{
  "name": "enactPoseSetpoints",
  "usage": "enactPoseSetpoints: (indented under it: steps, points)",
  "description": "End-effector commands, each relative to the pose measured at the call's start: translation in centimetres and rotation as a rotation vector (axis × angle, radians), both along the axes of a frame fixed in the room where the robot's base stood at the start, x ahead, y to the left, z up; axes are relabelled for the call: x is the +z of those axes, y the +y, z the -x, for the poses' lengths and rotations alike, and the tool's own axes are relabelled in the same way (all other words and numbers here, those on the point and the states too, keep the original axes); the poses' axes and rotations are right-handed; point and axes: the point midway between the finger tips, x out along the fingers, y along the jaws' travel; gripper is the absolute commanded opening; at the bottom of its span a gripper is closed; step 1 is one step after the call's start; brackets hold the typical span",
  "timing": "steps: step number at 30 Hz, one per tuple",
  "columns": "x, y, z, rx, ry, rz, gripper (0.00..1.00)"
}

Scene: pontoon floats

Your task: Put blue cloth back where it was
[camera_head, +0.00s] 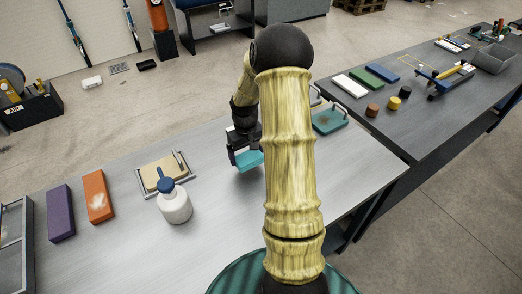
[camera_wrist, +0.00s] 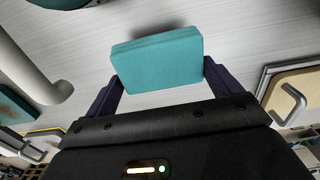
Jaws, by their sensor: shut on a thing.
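The blue cloth is a folded, turquoise pad (camera_head: 249,160), and it fills the middle of the wrist view (camera_wrist: 158,62). My gripper (camera_head: 244,152) is shut on it, with one dark finger at each side of the cloth in the wrist view (camera_wrist: 161,84). The cloth is held low over the grey table (camera_head: 215,222); I cannot tell whether it touches the top. My arm hides part of the table to the right of the cloth in the head view.
Left of the gripper are a tan pad in a handled tray (camera_head: 140,184), a white pump bottle (camera_head: 175,208), an orange block (camera_head: 98,196) and a purple block (camera_head: 60,212). A stained teal piece (camera_head: 329,121) lies right of my arm. A second table (camera_head: 420,125) stands right.

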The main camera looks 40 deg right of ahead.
Motion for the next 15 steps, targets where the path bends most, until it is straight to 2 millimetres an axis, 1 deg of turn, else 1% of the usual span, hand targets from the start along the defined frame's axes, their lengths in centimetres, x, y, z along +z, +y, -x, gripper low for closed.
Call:
enactPoseSetpoints:
  steps: [1, 3, 6, 9, 15]
  points:
    - [0.3, -1.3, 0.1, -0.006, 0.0, -0.001, 0.69]
    - [0.2, -2.8, 0.2, -0.006, 0.001, -0.001, 0.69]
    - [0.2, -4.4, 0.2, -0.002, 0.001, -0.001, 0.69]
    - [0.1, -5.3, 0.2, 0.001, 0.0, -0.001, 0.69]
    - [0.0, -5.5, 0.3, 0.001, 0.0, 0.0, 0.69]
